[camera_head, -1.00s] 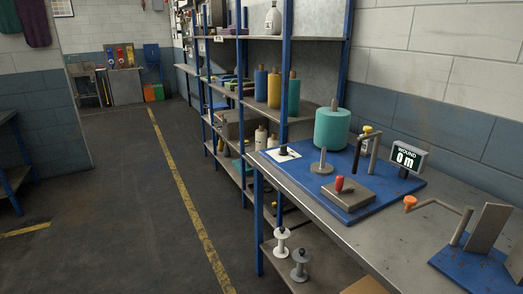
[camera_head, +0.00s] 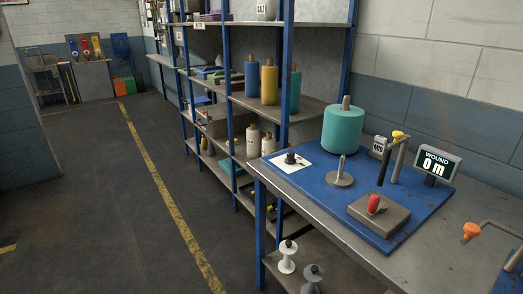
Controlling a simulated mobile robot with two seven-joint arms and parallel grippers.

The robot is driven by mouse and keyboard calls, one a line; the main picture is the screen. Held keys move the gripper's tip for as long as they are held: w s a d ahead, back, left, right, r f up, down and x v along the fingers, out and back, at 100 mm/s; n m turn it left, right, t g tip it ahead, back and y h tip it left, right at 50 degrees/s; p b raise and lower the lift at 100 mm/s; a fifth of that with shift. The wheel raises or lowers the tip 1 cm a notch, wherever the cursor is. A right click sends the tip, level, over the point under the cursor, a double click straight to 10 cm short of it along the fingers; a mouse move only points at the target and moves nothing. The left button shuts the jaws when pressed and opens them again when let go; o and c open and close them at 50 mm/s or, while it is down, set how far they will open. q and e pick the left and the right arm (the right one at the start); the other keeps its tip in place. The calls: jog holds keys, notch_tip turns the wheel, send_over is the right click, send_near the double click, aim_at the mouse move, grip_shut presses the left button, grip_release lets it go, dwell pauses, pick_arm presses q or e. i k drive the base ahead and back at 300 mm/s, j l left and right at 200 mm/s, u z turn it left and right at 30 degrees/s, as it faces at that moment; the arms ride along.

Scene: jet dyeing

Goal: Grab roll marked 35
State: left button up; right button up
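Neither of my grippers is in view. No mark reading 35 can be made out on any roll. A blue roll (camera_head: 251,78), a yellow roll (camera_head: 269,84) and a teal roll (camera_head: 293,92) stand upright on the middle shelf of the blue-post rack. A larger teal roll (camera_head: 343,130) stands on the blue board at the back of the workbench.
The workbench (camera_head: 345,228) carries a blue board (camera_head: 320,205), a counter reading "WOUND 0 m" (camera_head: 437,163) and a red-handled block (camera_head: 378,214). The rack (camera_head: 236,130) stands behind. The floor at left (camera_head: 100,190) is clear.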

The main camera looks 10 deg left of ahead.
aim_at(269, 142)
jog(key=i+j, duration=0.25)
jog(key=j, duration=0.15)
jog(key=i+j, duration=0.55)
jog(key=j, duration=0.2)
jog(key=z, duration=0.4)
jog(key=i+j+z, duration=0.1)
jog(key=z, duration=0.25)
jog(key=j+z, duration=0.15)
jog(key=z, duration=0.25)
jog(key=i+j+z, duration=0.2)
jog(key=j+z, duration=0.2)
jog(key=i+j+z, duration=0.1)
jog(key=j+z, duration=0.15)
jog(key=j, duration=0.15)
jog(key=j+z, duration=0.1)
jog(key=j, duration=0.35)
jog(key=i+j+z, duration=0.15)
jog(key=j, duration=0.35)
jog(key=i+j, duration=0.1)
jog(key=j, duration=1.3)
